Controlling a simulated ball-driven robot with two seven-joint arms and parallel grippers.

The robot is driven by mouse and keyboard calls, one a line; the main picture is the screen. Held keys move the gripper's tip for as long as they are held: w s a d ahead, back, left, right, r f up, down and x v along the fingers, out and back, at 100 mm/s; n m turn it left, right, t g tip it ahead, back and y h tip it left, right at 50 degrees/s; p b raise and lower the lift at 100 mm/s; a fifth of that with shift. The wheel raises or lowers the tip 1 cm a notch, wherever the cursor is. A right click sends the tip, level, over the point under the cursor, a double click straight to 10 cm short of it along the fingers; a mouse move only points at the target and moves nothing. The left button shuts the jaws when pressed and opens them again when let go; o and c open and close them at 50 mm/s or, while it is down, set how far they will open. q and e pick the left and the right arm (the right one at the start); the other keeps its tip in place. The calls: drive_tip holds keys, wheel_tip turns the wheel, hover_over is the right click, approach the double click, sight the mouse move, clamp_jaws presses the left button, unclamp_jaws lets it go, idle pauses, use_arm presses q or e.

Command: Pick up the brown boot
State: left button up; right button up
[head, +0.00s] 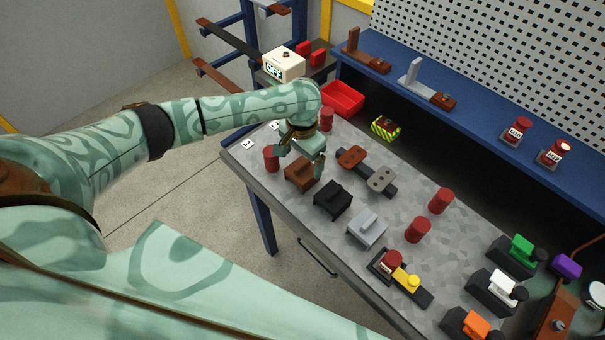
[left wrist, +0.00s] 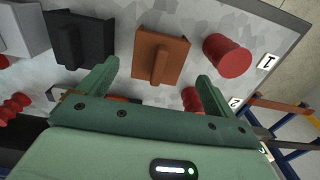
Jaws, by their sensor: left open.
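The brown boot (head: 301,175), a block with a raised grip bar, sits on the grey bench top (head: 330,237) near its front edge. My left gripper (head: 300,161) is open just above and behind it, with the fingers spread. In the left wrist view the boot (left wrist: 161,60) appears ahead of and between the open fingertips (left wrist: 157,73), with nothing held. The exact gap between fingers and boot is hard to tell. My right gripper is not in view.
A black boot (head: 333,201) stands close to the right of the brown one, then a grey boot (head: 367,229). A red cylinder (head: 271,158) stands close on the left. A red tray (head: 342,99) and a striped block (head: 385,128) lie farther back.

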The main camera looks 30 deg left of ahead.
sight(302, 172)
use_arm(q)
wheel_tip(302, 172, down, 6)
drive_tip(key=shift+s+f+b, duration=0.1)
drive_tip(key=shift+s+b, duration=0.05)
drive_tip(key=shift+b, duration=0.95)
drive_tip(key=c, duration=1.1)
